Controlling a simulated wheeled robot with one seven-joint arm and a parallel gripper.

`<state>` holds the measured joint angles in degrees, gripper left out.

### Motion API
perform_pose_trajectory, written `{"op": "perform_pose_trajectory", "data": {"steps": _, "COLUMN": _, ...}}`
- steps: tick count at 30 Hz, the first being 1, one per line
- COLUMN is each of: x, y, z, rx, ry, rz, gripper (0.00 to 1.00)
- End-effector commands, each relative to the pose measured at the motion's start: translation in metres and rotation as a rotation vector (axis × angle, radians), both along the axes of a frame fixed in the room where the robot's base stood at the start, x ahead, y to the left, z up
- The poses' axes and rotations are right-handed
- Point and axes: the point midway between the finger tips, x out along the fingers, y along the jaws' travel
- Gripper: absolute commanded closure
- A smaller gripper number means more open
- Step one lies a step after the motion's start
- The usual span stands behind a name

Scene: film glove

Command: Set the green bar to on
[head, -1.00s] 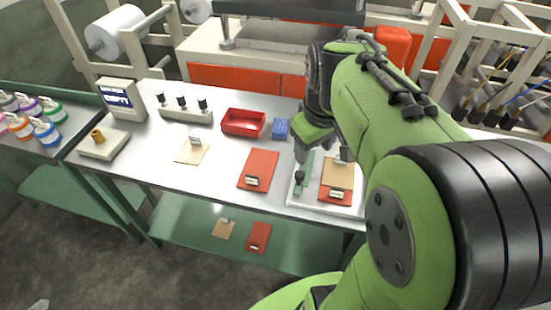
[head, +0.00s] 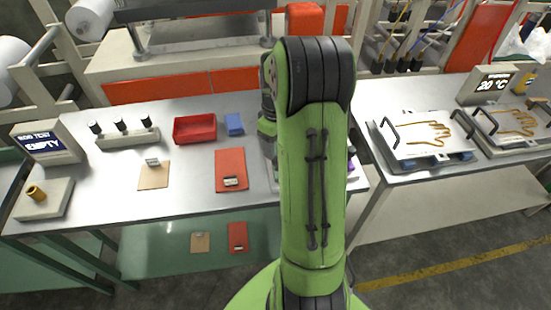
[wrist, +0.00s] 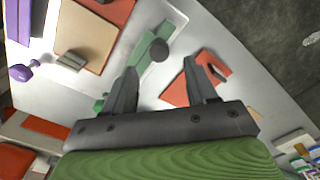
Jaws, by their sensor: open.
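The green bar (wrist: 145,55) lies on a white board (wrist: 176,22) in the wrist view, with a round dark knob (wrist: 158,50) at its side. My gripper (wrist: 161,66) is open and empty, its two fingers apart. In the picture the knob lies between and just beyond the fingertips; I cannot tell the height gap. No on or off marking is readable. In the head view my arm hides the green bar, most of the board and the gripper's fingers.
A red card (head: 230,168), red tray (head: 195,129) and blue block (head: 234,124) lie left of my arm. A second table with glove plates (head: 425,138) stands right.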

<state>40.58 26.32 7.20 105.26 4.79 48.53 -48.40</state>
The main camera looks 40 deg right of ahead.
Motion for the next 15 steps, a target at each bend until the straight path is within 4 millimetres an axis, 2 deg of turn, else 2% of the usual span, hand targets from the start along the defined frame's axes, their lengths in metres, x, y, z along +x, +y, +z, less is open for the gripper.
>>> {"op": "perform_pose_trajectory", "data": {"steps": 1, "x": -0.001, "y": 0.0, "z": -0.016, "rx": 0.004, "ry": 0.005, "rz": -0.001, "gripper": 0.43}}
{"op": "perform_pose_trajectory", "data": {"steps": 6, "x": -0.001, "y": 0.0, "z": -0.047, "rx": 0.002, "ry": 0.002, "rz": -0.001, "gripper": 0.43}}
{"op": "perform_pose_trajectory", "data": {"steps": 10, "x": -0.001, "y": 0.0, "z": -0.056, "rx": 0.0, "ry": 0.001, "rz": -0.001, "gripper": 0.43}}
{"op": "perform_pose_trajectory", "data": {"steps": 15, "x": 0.0, "y": 0.0, "z": -0.057, "rx": -0.001, "ry": 0.0, "rz": -0.001, "gripper": 0.43}}
